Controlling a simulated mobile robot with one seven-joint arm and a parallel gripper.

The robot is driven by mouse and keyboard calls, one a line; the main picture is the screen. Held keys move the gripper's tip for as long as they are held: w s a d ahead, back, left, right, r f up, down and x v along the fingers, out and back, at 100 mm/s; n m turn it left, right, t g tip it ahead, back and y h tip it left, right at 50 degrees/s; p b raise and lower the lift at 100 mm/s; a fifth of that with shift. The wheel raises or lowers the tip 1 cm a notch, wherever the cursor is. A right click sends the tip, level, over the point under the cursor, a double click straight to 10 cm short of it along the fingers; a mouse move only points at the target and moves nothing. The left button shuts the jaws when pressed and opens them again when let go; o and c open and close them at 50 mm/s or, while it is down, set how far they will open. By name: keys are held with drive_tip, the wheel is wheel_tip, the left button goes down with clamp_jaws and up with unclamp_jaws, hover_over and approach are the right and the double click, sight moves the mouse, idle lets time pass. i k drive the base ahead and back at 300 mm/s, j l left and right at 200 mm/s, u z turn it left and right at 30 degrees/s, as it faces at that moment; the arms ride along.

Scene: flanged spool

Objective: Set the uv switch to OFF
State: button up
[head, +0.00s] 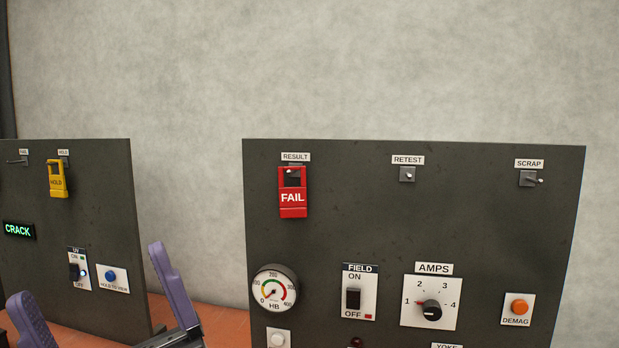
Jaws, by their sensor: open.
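The UV switch (74,271) is a black rocker on a white plate, low on the dark left panel, with ON above it and OFF below. A small green mark shows beside ON. The rocker is too small for me to tell which way it is tipped. My gripper (88,272) shows at the lower left with two purple fingers spread wide apart, open and empty. In the picture the switch appears between the fingers. I cannot tell how far the gripper is from the panel, and no contact shows.
A blue HOLD TO VIEW button (111,276) sits just right of the switch. A yellow HOLD tag (57,179) and a CRACK display (19,230) are above. The right panel (350,225) carries a red FAIL tag (292,197), a FIELD switch (354,298) and an AMPS knob (431,310).

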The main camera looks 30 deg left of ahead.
sight(75, 276)
drive_tip(key=u, duration=2.2)
